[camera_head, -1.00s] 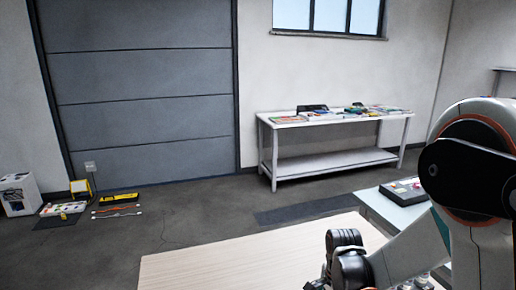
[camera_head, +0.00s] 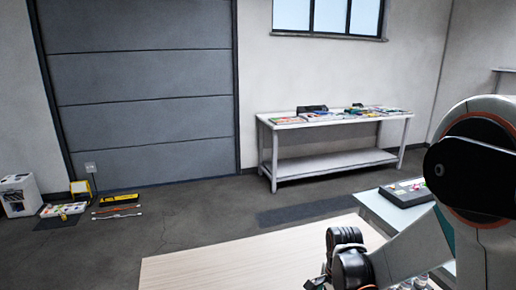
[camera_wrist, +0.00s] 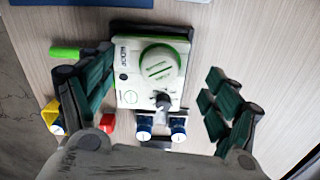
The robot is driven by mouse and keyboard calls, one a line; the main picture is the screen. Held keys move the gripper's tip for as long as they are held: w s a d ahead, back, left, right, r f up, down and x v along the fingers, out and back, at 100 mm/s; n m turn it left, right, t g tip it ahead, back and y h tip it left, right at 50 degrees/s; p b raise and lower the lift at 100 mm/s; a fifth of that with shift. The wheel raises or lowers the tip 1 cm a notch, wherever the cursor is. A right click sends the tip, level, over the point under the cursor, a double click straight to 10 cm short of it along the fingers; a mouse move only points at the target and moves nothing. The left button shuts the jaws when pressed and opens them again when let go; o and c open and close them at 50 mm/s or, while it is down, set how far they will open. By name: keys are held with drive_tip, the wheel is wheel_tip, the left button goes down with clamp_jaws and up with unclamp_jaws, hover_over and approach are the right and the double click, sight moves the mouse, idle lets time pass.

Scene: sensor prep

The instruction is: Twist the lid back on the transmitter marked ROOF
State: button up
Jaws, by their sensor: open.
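The transmitter (camera_wrist: 128,98) shows in the wrist view as a white-faced box with a green edge, marked ROOF on its left side. A round white lid-like disc (camera_wrist: 160,65) with a green rim and green marks lies at its upper right. I cannot tell whether the disc is seated or loose. A small dark knob (camera_wrist: 162,101) is below it. My gripper (camera_wrist: 159,64) is open, one dark green padded finger to each side of the transmitter, apart from the disc. In the head view the transmitter cannot be made out.
Two blue-and-white cylinders (camera_wrist: 144,127) stand just below the transmitter. A red piece (camera_wrist: 107,122), a yellow piece (camera_wrist: 52,115) and a green stick (camera_wrist: 65,53) lie to the left. Pale wood surface shows at the right. A white bench (camera_head: 335,120) stands against the far wall.

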drive_tip(key=shift+r+p, duration=1.7)
drive_tip(key=shift+r, duration=1.05)
drive_tip(key=shift+r, duration=0.3)
drive_tip(key=s+r+n+t, duration=0.7)
drive_tip(key=s+r+n, duration=0.8)
drive_tip(key=r, duration=0.3)
drive_tip(key=shift+r+n, duration=0.4)
drive_tip(key=shift+n, duration=0.2)
